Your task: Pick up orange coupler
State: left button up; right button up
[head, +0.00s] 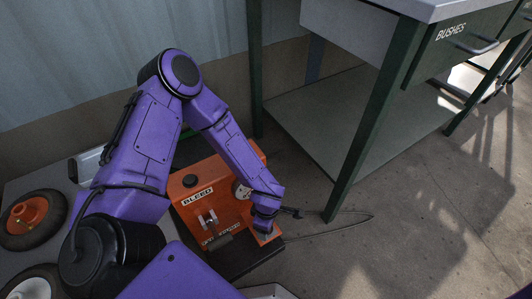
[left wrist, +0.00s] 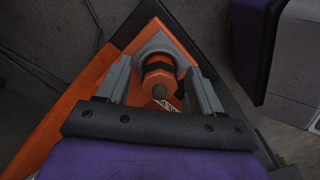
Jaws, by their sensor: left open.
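The orange coupler (left wrist: 159,78) shows in the left wrist view as a ribbed orange cylinder with a dark band and a grey tip, seated on a grey collar on the orange machine. My left gripper (left wrist: 160,68) is open, with one finger on each side of the coupler; I cannot tell whether either finger touches it. In the head view my left gripper (head: 268,228) is low at the right front corner of the orange machine (head: 185,209), marked BLEED, and hides the coupler. My right gripper is not in view.
A gauge (head: 243,190) sits on the machine close to my left forearm. Wheels (head: 32,219) lie at the left. A green-legged bench (head: 365,125) stands behind, one leg close to the gripper.

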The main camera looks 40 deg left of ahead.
pick_arm(q)
jog(key=c, duration=1)
jog(key=shift+c, duration=0.2)
